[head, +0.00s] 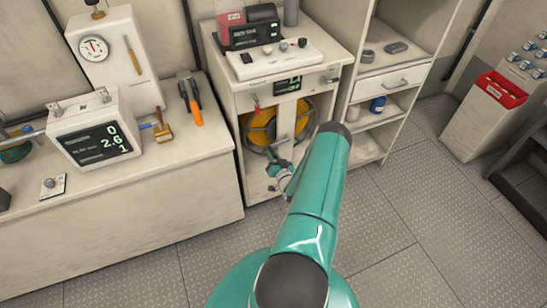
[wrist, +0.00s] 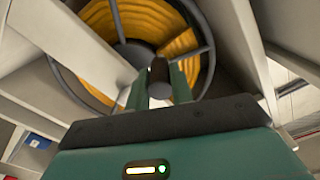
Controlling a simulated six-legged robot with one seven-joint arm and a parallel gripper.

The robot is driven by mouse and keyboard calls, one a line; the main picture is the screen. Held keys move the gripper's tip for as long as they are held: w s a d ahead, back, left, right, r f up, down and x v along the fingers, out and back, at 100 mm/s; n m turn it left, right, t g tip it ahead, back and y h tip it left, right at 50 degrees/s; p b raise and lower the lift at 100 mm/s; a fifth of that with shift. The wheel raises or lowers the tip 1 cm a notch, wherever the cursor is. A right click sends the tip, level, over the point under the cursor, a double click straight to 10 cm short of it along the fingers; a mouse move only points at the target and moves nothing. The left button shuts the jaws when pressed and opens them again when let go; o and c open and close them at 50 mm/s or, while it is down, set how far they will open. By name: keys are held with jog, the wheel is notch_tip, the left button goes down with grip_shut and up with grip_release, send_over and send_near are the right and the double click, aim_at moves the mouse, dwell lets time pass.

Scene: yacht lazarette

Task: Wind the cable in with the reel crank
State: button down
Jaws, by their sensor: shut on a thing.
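The cable reel, wound with yellow-orange cable (head: 259,127), sits in the open bay of the light cabinet. In the wrist view the cable (wrist: 150,18) shows behind the reel's dark rim and spokes. The crank's dark round handle (wrist: 159,71) stands between the two green fingers of my gripper (wrist: 160,88), which is shut on it. In the head view my gripper (head: 272,162) is at the lower part of the reel, and my arm hides some of the bay. The handle itself is too small to make out there.
A small display (head: 288,86) and a red lever (head: 256,106) are on the cabinet front. A pale upright post (wrist: 85,45) crosses in front of the reel. Open shelves (head: 372,130) stand to the right. The floor in front is clear.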

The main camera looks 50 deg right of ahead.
aim_at(277, 145)
notch_tip(277, 145, up, 2)
jog(key=m, duration=0.2)
jog(key=shift+r+m, duration=0.1)
jog(key=shift+m, duration=0.2)
jog(key=r+m, duration=0.2)
jog(key=shift+s+d+r+m, duration=0.1)
jog(key=shift+s+d+m, duration=0.1)
jog(key=shift+m, duration=0.1)
jog(key=s+d+r+m, duration=0.4)
jog(key=d+r+m, duration=0.2)
jog(key=m, duration=0.8)
jog(key=shift+s+d+r, duration=0.15)
jog(key=shift+s+d, duration=0.2)
jog(key=shift+d, duration=0.55)
jog(key=c, duration=1.2)
grip_release()
jog(key=shift+c, duration=0.2)
